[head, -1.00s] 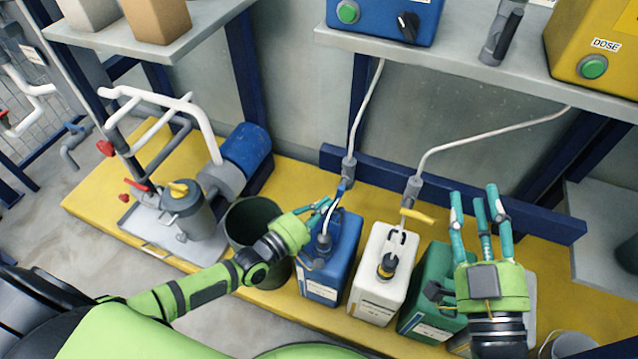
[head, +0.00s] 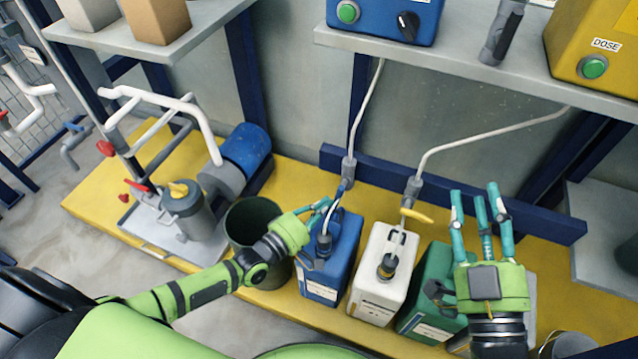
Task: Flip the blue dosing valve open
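The blue dosing valve has a grey body (head: 348,168) on a pale line that comes down from the shelf above. Its blue handle (head: 345,185) points down along the line, above the blue canister (head: 344,250). My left gripper (head: 325,207) is at the lower end of this handle, with its teal fingers pointing up and right. The fingers overlap the handle and hose closely, so I cannot tell whether they touch or grip it. My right gripper (head: 482,203) is open and empty, fingers upward, above the green canister (head: 428,290).
A second valve with a yellow handle (head: 417,215) sits over the white canister (head: 375,298). A dark green bin (head: 250,217) stands beside my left wrist. A pump with a blue motor (head: 247,150) is at left. The grey shelf (head: 450,62) hangs above.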

